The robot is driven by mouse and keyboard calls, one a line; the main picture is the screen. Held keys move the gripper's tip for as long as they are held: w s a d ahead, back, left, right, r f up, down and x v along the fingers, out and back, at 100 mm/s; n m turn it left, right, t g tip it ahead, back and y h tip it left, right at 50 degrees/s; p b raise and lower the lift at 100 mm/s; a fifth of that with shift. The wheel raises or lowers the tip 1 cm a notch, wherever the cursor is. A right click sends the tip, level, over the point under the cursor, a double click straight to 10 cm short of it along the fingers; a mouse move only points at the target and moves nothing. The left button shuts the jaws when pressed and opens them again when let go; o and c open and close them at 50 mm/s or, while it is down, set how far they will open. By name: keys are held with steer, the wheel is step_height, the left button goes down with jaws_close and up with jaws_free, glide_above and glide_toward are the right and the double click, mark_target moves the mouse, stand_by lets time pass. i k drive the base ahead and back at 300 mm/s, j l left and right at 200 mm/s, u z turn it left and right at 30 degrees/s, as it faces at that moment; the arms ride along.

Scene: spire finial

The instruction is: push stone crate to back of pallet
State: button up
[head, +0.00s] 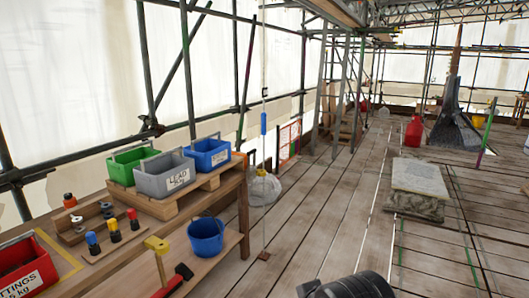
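A wooden pallet (200,190) lies on top of the workbench at the left. On it stand a green crate (120,168), a grey crate (150,180) with a white label that seems to read "LEAD", and a blue crate (207,153) with a small white label too small to read. The grey crate is nearest the pallet's front edge, with the green crate behind it and the blue crate to its right. No label clearly reads "stone", so I cannot tell which is the stone crate. My gripper is not seen; a dark rounded part of my arm shows at the bottom.
On the workbench (150,208), a red fittings crate (22,277) is at left, near several coloured-top tools. A stone slab stack (415,190) stands on the right; plank floor between is open.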

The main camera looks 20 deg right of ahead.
mark_target(209, 154)
steer(key=i+l, duration=0.1)
steer(key=i, duration=0.5)
steer(key=i+l+u, duration=0.1)
steer(key=i, duration=0.45)
steer(key=i+l, duration=0.2)
steer(key=i, duration=0.4)
steer(key=i+l, duration=0.15)
steer(key=i, duration=0.4)
steer(key=i+l+u, duration=0.1)
steer(key=i, duration=0.45)
